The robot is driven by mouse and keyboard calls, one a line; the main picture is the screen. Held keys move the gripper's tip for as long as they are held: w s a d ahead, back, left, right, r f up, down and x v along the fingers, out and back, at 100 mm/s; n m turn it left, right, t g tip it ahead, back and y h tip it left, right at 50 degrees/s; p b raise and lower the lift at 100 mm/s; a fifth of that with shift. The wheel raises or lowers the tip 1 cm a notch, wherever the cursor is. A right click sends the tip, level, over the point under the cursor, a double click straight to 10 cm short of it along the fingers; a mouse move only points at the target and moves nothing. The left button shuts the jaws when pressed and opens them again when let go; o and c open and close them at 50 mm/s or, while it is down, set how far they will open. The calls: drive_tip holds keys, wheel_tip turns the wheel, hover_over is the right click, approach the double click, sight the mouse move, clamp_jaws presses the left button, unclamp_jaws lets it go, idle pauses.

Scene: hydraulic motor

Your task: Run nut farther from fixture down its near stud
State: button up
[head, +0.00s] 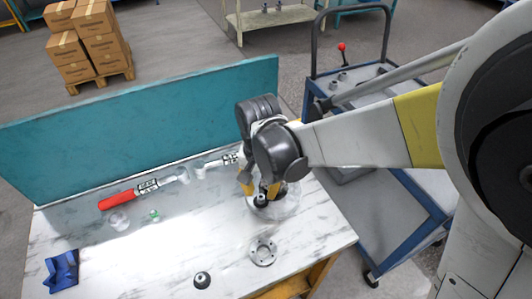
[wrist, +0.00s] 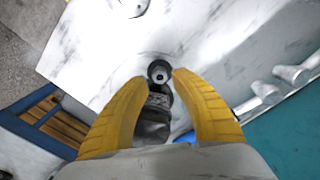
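My gripper (head: 261,193) points down over the right part of the white table. Its two yellow fingers (wrist: 160,78) stand apart in the wrist view. Between their tips is a small dark round piece (wrist: 159,72) with a pale centre, possibly a nut on a stud. It also shows below the fingertips in the head view (head: 261,201). I cannot tell whether the fingers touch it. A dark, bulky body (wrist: 152,122) lies behind it between the fingers, partly hidden. A blue angular block (head: 62,271), possibly the fixture, sits at the table's front left.
A grey flange ring (head: 262,252) and a dark, round-topped part (head: 202,280) are near the front. A red-handled wrench (head: 125,199) lies at the back left, before the teal panel (head: 140,120). A blue cart (head: 415,205) stands right of the table.

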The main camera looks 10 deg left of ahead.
sight(261, 197)
drive_tip(key=shift+r+p, duration=0.75)
drive_tip(key=shift+r, duration=0.45)
drive_tip(key=o, duration=0.6)
wheel_tip(261, 197, up, 6)
drive_tip(key=p, duration=0.4)
